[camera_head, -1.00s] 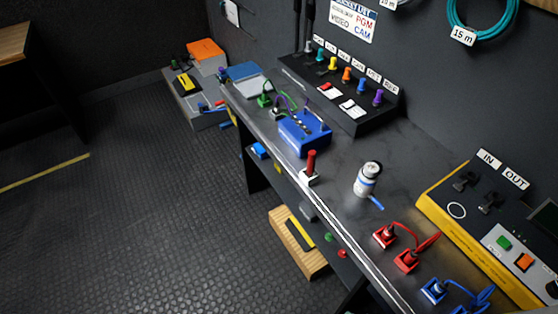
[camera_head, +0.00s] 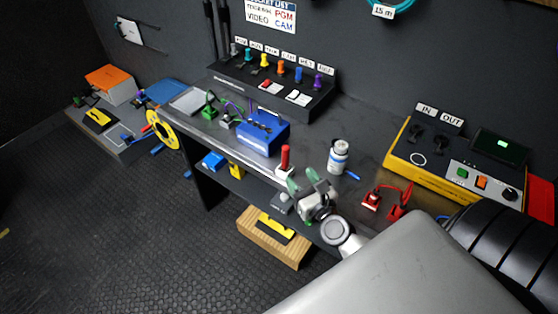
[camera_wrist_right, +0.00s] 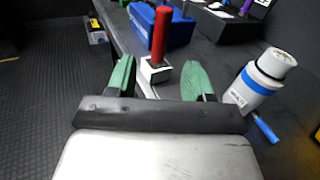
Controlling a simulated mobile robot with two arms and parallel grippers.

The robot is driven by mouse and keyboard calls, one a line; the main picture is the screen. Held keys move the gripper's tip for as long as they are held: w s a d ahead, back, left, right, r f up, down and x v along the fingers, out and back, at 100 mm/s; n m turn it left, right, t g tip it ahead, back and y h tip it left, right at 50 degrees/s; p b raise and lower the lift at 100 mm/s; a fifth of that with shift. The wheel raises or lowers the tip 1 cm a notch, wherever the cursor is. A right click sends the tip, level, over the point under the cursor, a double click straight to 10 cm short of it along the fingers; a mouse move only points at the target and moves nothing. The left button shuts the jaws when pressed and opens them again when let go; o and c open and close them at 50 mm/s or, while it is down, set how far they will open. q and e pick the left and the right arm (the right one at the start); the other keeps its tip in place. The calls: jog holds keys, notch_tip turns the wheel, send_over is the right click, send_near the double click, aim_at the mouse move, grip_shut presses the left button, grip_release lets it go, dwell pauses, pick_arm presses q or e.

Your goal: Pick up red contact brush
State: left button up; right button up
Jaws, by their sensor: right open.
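The red contact brush (camera_head: 285,157) stands upright in a small white holder (camera_head: 284,174) near the front edge of the dark bench. In the right wrist view the red brush (camera_wrist_right: 160,36) rises from its white block (camera_wrist_right: 155,70), between and beyond the fingertips. My right gripper (camera_head: 303,180) has green fingers and is open and empty, just in front of and to the right of the holder. In the right wrist view its two green fingers (camera_wrist_right: 160,75) are spread apart, and the brush is not held. My left gripper does not show.
A white bottle with a blue band (camera_head: 338,158) stands right of the brush, with a blue piece by its base. A blue box (camera_head: 263,134) stands behind-left. Red connectors (camera_head: 372,199) lie to the right. A yellow-edged panel (camera_head: 398,163) stands at the back right.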

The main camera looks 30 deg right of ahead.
aim_at(287, 156)
jog(key=shift+m, duration=0.3)
jog(key=w, duration=0.3)
jog(key=w+p, duration=0.1)
jog(key=shift+w+d+r, duration=0.3)
jog(key=shift+w+d, duration=0.05)
jog(key=shift+w, duration=0.4)
jog(key=w+p, duration=0.1)
jog(key=w, duration=0.1)
jog(key=w+r+p, duration=0.1)
jog(key=w, duration=0.1)
jog(key=shift+w+d, duration=0.2)
jog(key=shift+w, duration=0.2)
jog(key=shift+w+f, duration=0.1)
jog(key=shift+w, duration=0.25)
jog(key=shift+s, duration=0.1)
jog(key=shift+c, duration=0.3)
grip_shut()
